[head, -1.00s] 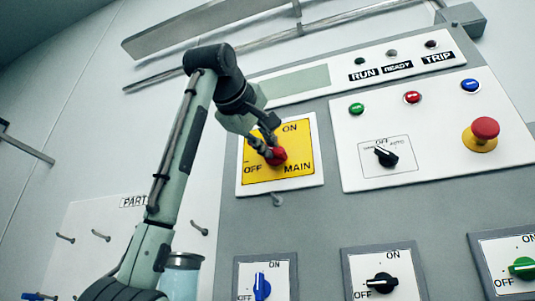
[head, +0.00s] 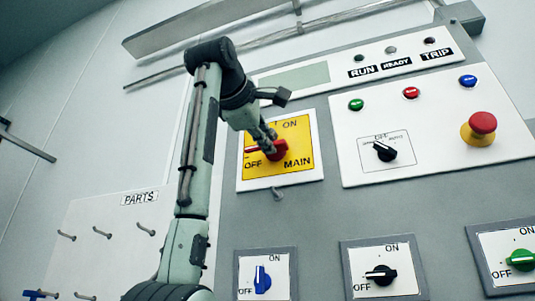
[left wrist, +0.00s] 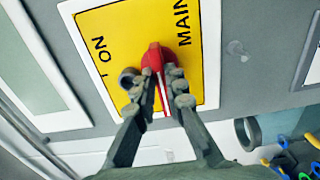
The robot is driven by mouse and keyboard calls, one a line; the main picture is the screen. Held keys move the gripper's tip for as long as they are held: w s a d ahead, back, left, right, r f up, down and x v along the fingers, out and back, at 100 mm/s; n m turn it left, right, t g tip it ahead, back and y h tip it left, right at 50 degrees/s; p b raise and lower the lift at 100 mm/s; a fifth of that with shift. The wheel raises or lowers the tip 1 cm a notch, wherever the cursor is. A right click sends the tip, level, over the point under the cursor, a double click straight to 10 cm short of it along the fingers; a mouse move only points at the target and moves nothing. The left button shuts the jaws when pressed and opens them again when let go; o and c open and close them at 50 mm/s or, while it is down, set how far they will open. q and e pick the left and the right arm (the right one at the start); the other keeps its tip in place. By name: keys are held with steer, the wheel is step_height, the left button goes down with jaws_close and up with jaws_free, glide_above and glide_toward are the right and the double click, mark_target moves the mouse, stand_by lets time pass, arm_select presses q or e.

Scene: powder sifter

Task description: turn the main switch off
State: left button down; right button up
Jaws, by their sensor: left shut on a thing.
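The main switch is a red rotary knob (head: 279,151) on a yellow plate (head: 300,134) marked ON, OFF and MAIN. Its red handle reaches left, just above the word OFF. My left gripper (head: 268,138) comes down from above and is shut on the red handle. In the left wrist view, the two fingers (left wrist: 160,76) sit on either side of the red handle (left wrist: 154,57), in front of the yellow plate (left wrist: 103,23). The fingers hide part of the handle. My right gripper is not in view.
Right of the plate is a white panel with a black selector (head: 385,151), coloured buttons and a red emergency knob (head: 482,122). Below are blue (head: 262,280), black (head: 381,275) and green (head: 521,260) switches. A PARTS board (head: 108,235) with pegs is at left.

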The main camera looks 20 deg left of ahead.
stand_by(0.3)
arm_select(q)
steer(key=c, duration=1.6)
jaws_free()
steer(key=shift+a, duration=0.1)
steer(key=shift+s, duration=0.1)
steer(key=s, duration=1.2)
steer(key=shift+a, duration=0.2)
steer(key=shift+w, duration=0.1)
